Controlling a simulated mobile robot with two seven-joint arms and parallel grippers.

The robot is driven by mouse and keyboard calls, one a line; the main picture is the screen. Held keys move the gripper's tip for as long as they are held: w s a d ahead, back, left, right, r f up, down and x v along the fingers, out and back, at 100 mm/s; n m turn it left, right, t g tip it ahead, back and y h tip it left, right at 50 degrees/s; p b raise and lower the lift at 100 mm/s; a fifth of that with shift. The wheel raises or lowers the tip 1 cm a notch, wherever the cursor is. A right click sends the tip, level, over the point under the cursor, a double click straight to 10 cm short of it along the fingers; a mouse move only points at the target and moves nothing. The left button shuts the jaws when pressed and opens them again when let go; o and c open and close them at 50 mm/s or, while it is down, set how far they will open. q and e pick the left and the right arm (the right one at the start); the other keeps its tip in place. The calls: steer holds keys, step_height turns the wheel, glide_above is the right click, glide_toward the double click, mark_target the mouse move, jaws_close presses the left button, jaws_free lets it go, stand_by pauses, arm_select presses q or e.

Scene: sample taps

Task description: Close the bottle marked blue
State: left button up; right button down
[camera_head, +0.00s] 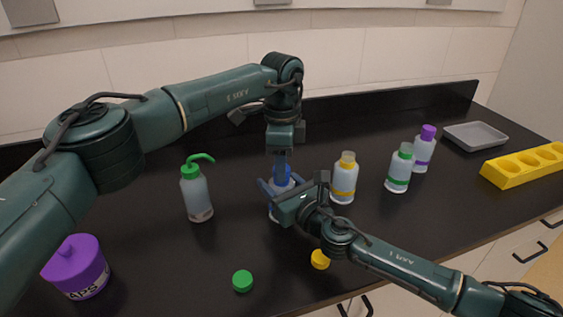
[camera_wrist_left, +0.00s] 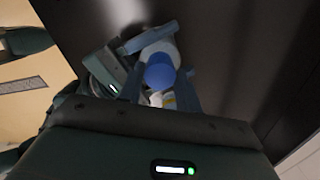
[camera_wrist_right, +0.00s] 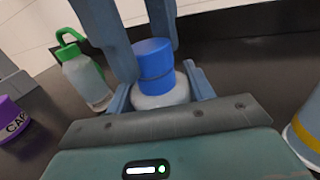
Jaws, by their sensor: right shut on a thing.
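The bottle with the blue cap stands upright mid-counter; its pale body (camera_wrist_right: 160,97) shows in the right wrist view. The blue cap (camera_head: 282,175) sits on top of its neck; it also shows in the left wrist view (camera_wrist_left: 160,71) and right wrist view (camera_wrist_right: 153,62). I cannot tell how tight it is. My right gripper (camera_head: 281,193) is shut on the bottle's body, hiding much of it. My left gripper (camera_head: 282,160) points down from above, its open fingers on either side of the cap, with small gaps visible in the left wrist view.
A green-topped wash bottle (camera_head: 197,195) stands left. Yellow-capped (camera_head: 344,180), green-capped (camera_head: 398,170) and purple-capped (camera_head: 424,150) bottles stand right. Loose green (camera_head: 242,281) and yellow (camera_head: 320,259) caps lie in front. A purple tub (camera_head: 78,268), grey tray (camera_head: 475,135) and yellow rack (camera_head: 522,167) lie around.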

arm_select(q)
steer(key=c, duration=0.6)
steer(key=m, duration=2.6)
steer(key=shift+f+m, duration=0.1)
steer(key=shift+m, duration=0.2)
steer(key=m, duration=1.7)
steer(key=o, duration=1.2)
